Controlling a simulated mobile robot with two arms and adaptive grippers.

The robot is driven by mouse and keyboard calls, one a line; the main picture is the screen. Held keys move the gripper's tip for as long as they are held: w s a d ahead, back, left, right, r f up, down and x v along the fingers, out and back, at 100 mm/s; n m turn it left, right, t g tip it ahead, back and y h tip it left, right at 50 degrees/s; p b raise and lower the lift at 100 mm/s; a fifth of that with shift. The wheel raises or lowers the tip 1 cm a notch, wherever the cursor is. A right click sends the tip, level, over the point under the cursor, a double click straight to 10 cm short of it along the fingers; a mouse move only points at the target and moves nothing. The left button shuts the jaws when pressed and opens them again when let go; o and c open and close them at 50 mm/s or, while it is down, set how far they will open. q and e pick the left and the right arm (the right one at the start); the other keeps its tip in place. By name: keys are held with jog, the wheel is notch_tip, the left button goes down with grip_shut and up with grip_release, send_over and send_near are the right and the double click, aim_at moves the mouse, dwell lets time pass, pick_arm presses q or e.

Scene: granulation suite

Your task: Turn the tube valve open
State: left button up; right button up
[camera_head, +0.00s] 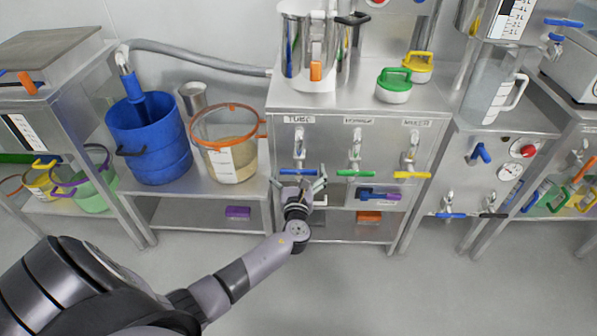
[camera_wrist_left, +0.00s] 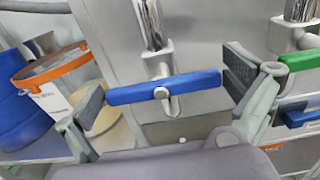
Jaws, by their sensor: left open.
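The tube valve (camera_head: 298,172) has a blue bar handle below the label "TUBE" on the steel cabinet front. The handle lies about level across its metal pipe. In the left wrist view the blue handle (camera_wrist_left: 200,84) sits between the two fingers, slightly tilted, with a round bolt at its centre. My left gripper (camera_head: 303,184) is open in front of the handle, and in the wrist view its fingers (camera_wrist_left: 166,98) stand apart near the two handle ends. I cannot tell whether a finger touches it. My right gripper is not in view.
Green (camera_head: 355,173) and yellow (camera_head: 412,175) valve handles are to the right on the same cabinet (camera_head: 370,135). A blue bucket (camera_head: 150,140) and an orange-rimmed bucket (camera_head: 228,150) stand to the left. The floor in front is clear.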

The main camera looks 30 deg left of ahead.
pick_arm(q)
jog(key=shift+c, duration=0.5)
jog(key=c, duration=0.8)
